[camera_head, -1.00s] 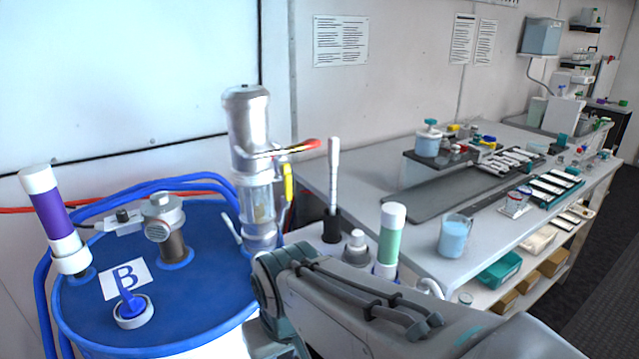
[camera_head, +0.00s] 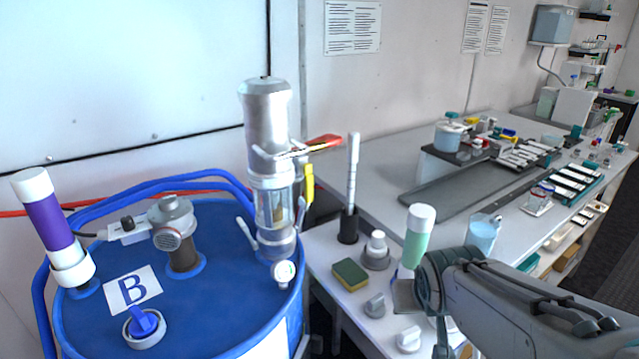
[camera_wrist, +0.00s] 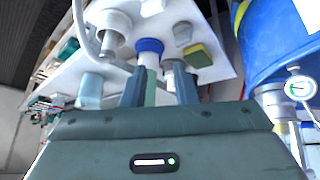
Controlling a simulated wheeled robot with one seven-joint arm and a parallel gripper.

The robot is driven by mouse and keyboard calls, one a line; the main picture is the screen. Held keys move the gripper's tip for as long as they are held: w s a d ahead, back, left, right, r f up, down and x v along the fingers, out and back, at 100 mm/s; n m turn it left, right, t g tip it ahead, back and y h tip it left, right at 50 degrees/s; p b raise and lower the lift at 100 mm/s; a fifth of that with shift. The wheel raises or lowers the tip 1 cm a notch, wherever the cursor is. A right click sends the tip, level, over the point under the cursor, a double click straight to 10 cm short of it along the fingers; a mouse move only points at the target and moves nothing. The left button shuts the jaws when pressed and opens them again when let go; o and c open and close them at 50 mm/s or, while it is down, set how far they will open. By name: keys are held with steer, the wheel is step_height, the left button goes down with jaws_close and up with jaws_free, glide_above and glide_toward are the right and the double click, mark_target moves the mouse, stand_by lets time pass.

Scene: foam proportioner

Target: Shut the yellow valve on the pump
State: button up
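The pump (camera_head: 270,110) is a silver and clear cylinder standing upright at the right edge of the blue drum (camera_head: 215,260). Its yellow valve handle (camera_head: 309,182) hangs about vertically on its right side. My arm is at the lower right, and my gripper is largely hidden in the head view. In the wrist view my gripper's two fingers (camera_wrist: 158,88) are apart, with a pale green tube visible between them; contact is unclear. The gripper is away from the valve.
A small white table holds a sponge (camera_head: 350,274), a black holder with a white stick (camera_head: 352,170) and grey knobs. A green tube with white cap (camera_head: 418,235) stands near my arm. A gauge (camera_head: 284,272) is below the pump. A long bench lies to the right.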

steer(key=w+r+n+t, duration=0.1)
steer(key=w+t, duration=0.2)
steer(key=w, duration=0.4)
steer(key=n+t+y, duration=0.5)
steer(key=n+y, duration=0.1)
steer(key=y, duration=0.5)
glide_toward(310, 192)
steer(key=p+x, duration=0.2)
steer(key=x, duration=0.8)
steer(key=shift+w+a, duration=0.15)
steer(key=shift+w, duration=0.15)
jaws_close()
